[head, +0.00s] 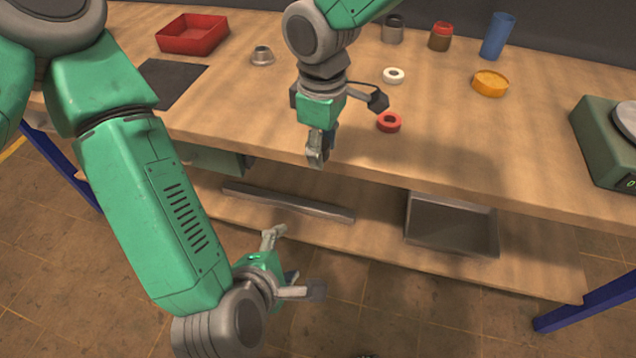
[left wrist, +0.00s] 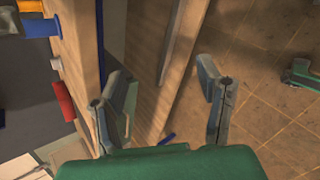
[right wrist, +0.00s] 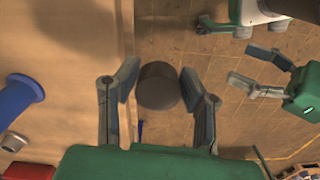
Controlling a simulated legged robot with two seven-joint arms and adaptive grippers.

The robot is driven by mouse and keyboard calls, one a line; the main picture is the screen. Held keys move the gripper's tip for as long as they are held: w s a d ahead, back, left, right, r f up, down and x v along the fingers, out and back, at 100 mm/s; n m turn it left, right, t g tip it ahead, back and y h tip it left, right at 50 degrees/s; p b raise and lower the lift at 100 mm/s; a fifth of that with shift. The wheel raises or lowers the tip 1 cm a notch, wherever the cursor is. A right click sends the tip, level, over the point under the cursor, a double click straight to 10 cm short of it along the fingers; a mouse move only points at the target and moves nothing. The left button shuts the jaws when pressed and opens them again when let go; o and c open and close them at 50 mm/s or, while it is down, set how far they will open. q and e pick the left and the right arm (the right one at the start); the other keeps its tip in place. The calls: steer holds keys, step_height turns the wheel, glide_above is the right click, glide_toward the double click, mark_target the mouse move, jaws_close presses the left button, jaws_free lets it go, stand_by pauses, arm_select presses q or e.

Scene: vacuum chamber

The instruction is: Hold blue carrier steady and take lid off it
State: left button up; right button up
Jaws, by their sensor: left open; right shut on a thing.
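A blue upright cylinder (head: 497,38), which looks like the carrier, stands at the back right of the bench, apart from both grippers. My right gripper (head: 318,152) is over the front edge of the bench, pointing down. In the right wrist view its fingers are shut on a dark grey round piece (right wrist: 160,86); I cannot tell whether this is the lid. My left gripper (head: 297,262) is open and empty, low in front of the bench.
On the bench (head: 560,160) are a red ring (head: 389,122), a white ring (head: 393,75), an orange round dish (head: 490,84), a brown jar (head: 440,37), a grey can (head: 393,29), a red tray (head: 192,35) and a green scale (head: 604,145). A metal tray (head: 452,225) sits on the lower shelf.

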arm_select(q)
steer(key=w+d+r+n+t+y, duration=0.1)
steer(key=d+r+n+t, duration=0.15)
steer(key=r+n, duration=0.55)
steer(key=w+d+r+n+t+y, duration=0.1)
steer(key=d+r+n+t, duration=0.15)
steer(key=r+n, duration=0.45)
steer(key=shift+n+g, duration=0.3)
steer(key=x, duration=1.1)
steer(key=shift+w+d+r, duration=0.15)
steer(key=shift+w+d, duration=0.2)
steer(key=shift+d, duration=0.1)
steer(key=c, duration=1.2)
arm_select(e)
steer(key=shift+a, duration=0.1)
arm_select(q)
steer(key=shift+d, duration=0.1)
arm_select(e)
steer(key=o, duration=1.4)
